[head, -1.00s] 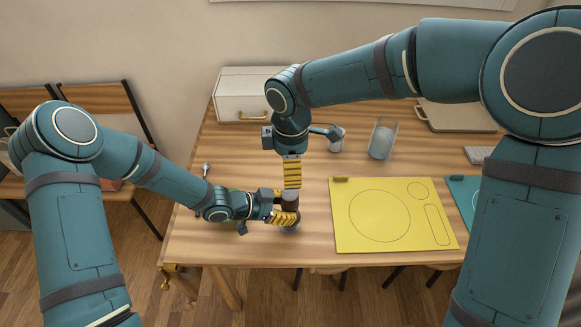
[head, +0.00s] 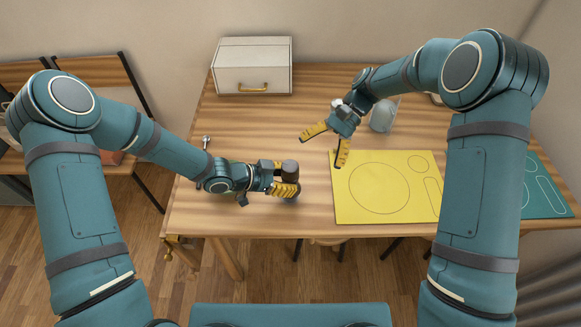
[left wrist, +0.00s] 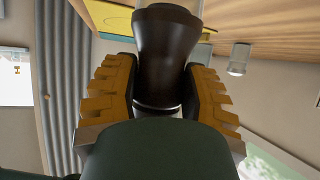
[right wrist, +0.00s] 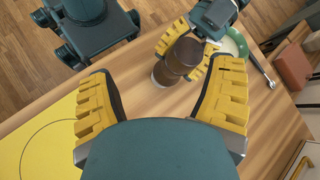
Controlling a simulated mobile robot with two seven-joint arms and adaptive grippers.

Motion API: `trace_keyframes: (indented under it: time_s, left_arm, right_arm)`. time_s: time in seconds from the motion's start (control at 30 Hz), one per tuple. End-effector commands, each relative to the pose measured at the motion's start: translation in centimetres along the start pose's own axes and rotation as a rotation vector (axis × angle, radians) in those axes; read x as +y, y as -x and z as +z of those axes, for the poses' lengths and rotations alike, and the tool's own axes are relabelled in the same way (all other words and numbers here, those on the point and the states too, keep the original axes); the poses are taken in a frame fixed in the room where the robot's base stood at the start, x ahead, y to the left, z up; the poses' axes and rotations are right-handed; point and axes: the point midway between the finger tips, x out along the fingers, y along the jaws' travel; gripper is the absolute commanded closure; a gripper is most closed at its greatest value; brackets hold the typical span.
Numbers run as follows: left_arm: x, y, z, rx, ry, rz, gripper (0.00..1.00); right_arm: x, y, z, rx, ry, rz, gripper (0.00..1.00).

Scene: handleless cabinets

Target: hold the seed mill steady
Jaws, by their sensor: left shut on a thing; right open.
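The seed mill (head: 289,167), dark brown and nearly black, stands upright on the wooden table near its front edge, left of the yellow mat. My left gripper (head: 287,184) is shut around its body from the left; its fingers hide part of the mill. In the left wrist view the mill (left wrist: 166,55) rises between the two yellow fingers. My right gripper (head: 321,151) is open and empty, to the right of the mill and apart from it. In the right wrist view the mill (right wrist: 183,57) is beyond the open fingers, held by the left gripper.
The yellow mat (head: 350,208) lies to the right, with a teal mat (head: 543,190) farther right. A clear container (head: 383,116) stands behind the right gripper. A white box (head: 252,66) is at the back left. A green round thing (right wrist: 237,42) and a spoon-like tool (right wrist: 262,70) lie beyond the mill.

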Motion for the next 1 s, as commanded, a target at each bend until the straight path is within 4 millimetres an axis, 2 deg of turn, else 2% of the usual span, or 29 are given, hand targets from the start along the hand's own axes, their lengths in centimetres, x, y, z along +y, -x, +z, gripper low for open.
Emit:
trace_keyframes:
  time_s: [0.1, 0.2, 0.37, 0.47, 0.57, 1.0]
  left_arm:
    - [0.0, 0.0, 0.0, 0.000, 0.000, 0.000, 0.79]
    - [0.0, 0.0, 0.0, 0.000, 0.000, 0.000, 0.79]
    - [0.0, 0.0, 0.0, 0.000, 0.000, 0.000, 0.79]
    - [0.0, 0.0, 0.0, 0.000, 0.000, 0.000, 0.79]
    - [0.0, 0.0, 0.0, 0.000, 0.000, 0.000, 0.79]
    - [0.0, 0.0, 0.0, 0.000, 0.000, 0.000, 0.79]
  right_arm:
    - [0.4, 1.1, -1.6, -0.078, -0.252, -0.138, 0.19]
    - [0.5, 2.0, -2.5, -0.133, -0.397, -0.221, 0.19]
    - [0.5, 2.8, -3.3, -0.184, -0.515, -0.287, 0.19]
    - [0.4, 2.5, -3.3, -0.196, -0.537, -0.298, 0.19]
    - [0.0, 1.5, -3.2, -0.199, -0.538, -0.298, 0.19]
    - [-2.5, -6.0, -2.3, -0.196, -0.536, -0.295, 0.19]
